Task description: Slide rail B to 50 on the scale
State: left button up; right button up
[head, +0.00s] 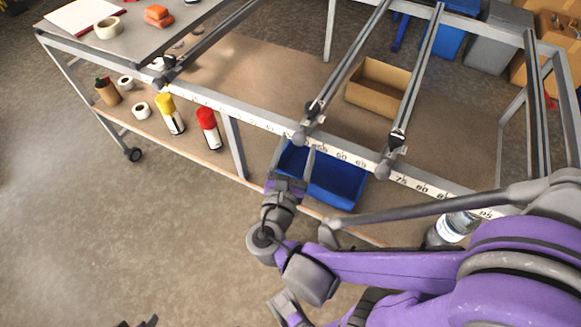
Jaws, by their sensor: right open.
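Several metal rails cross the frame from front to back, and I cannot read which is B. One rail (350,62) has its front knob (299,138) over the scale (255,120), just left of a mark that looks like 55. The rail to its right (418,75) has its knob (382,170) near 70. A rail at the left (212,37) ends near the tabletop. My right gripper (294,158) is open just in front of the first knob, its fingers apart; contact is unclear. Dark tips at the bottom edge, probably my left gripper (138,322), barely show.
A blue bin (335,180) sits under the front beam behind my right gripper. A cardboard box (378,90), yellow bottle (169,115) and red bottle (208,130) stand on the lower shelf. Floor at left is clear.

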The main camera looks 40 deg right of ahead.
jog(key=v, duration=0.7)
jog(key=shift+s, duration=0.1)
dwell(0.4)
notch_tip(320, 180, down, 6)
jog(key=s+m+g+y+p, duration=0.2)
jog(key=m+g+y+p, duration=0.5)
jog(key=m, duration=0.4)
jog(key=w+a+r+m+t+y+p, duration=0.1)
jog(key=a+r+m+y, duration=0.4)
jog(key=m, duration=0.7)
jog(key=a+t+y+p, duration=0.1)
jog(key=y, duration=0.1)
jog(key=shift+a+y+p, duration=0.2)
jog(key=shift+y+p, duration=0.2)
jog(key=shift+w+a+r, duration=0.1)
jog(key=shift+c, duration=0.3)
